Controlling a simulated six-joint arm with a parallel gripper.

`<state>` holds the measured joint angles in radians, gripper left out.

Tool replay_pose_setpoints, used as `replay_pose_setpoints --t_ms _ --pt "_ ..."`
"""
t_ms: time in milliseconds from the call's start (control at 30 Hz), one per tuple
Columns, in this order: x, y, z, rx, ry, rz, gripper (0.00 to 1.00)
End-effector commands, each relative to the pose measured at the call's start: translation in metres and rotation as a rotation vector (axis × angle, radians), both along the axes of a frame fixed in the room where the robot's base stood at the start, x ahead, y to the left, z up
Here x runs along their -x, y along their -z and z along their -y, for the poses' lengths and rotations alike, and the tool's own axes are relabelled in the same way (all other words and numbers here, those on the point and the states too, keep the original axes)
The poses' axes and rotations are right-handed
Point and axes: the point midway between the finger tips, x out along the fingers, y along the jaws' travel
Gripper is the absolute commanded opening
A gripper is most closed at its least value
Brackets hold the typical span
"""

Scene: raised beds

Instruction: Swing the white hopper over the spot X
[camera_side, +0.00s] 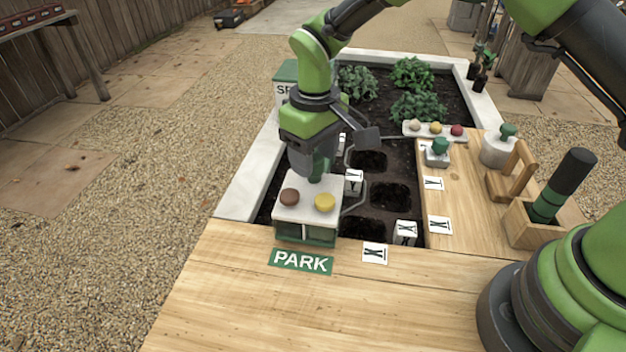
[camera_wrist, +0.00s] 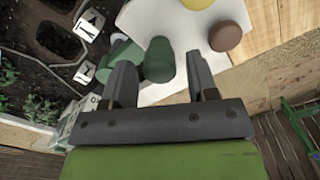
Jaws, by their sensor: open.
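The white hopper (camera_side: 306,212), with a white top and a dark green lower part, stands behind the green PARK sign (camera_side: 300,262) in the side view. A brown knob (camera_side: 289,196) and a yellow knob (camera_side: 325,202) sit on its top. My gripper (camera_side: 316,174) is low over the hopper. In the wrist view its open jaws (camera_wrist: 162,80) stand on both sides of a green knob (camera_wrist: 158,60); contact cannot be told. A white block marked X (camera_side: 405,232) stands at the bed's near right, beside a soil hole (camera_side: 360,228). X cards (camera_side: 375,253) lie on the wood.
A block marked Y (camera_side: 354,182) stands close right of the hopper. A grey bar runs beside it. Leafy plants (camera_side: 412,90) grow at the bed's back. A tray with three coloured knobs (camera_side: 412,130), a white pot (camera_side: 497,150) and a wooden holder (camera_side: 535,225) stand right.

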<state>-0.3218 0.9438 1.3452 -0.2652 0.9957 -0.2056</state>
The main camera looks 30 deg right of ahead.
Motion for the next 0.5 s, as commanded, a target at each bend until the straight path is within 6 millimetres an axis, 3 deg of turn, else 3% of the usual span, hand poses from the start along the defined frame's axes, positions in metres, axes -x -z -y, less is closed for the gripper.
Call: replay_pose_setpoints --t_ms 67,167,500 --pt "0.0000 -0.0002 0.0000 0.000 0.000 0.000 0.49" --pt "0.0000 -0.0003 0.0000 0.000 0.000 0.000 0.26" --pt "0.0060 -0.0010 0.0080 0.001 0.001 0.000 0.25"
